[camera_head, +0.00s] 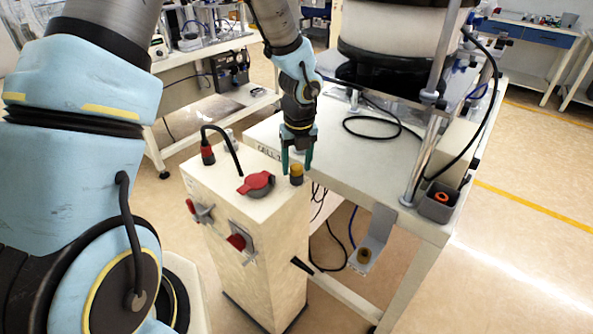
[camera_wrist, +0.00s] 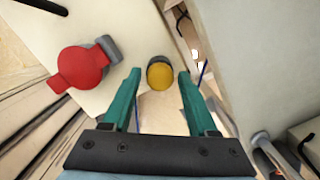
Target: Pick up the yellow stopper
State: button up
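The yellow stopper (camera_head: 297,174) stands upright near the right edge of the top of a cream box-shaped cabinet (camera_head: 268,283). In the wrist view the stopper (camera_wrist: 161,76) shows its round yellow top and dark side between my fingertips. My gripper (camera_head: 296,169) has green fingers and points down at the stopper. It is open, and the wrist view of my gripper (camera_wrist: 160,78) shows a gap on each side of the stopper. I cannot tell how far down the fingers reach around it.
A red knob (camera_head: 256,184) and a black cable with a red-based plug (camera_head: 208,153) are on the cabinet top, left of the stopper. A white table (camera_head: 350,160) stands just right and behind. A similar yellow-brown piece (camera_head: 364,256) sits on a metal bracket below the table edge.

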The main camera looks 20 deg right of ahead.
grip_shut()
dwell(0.5)
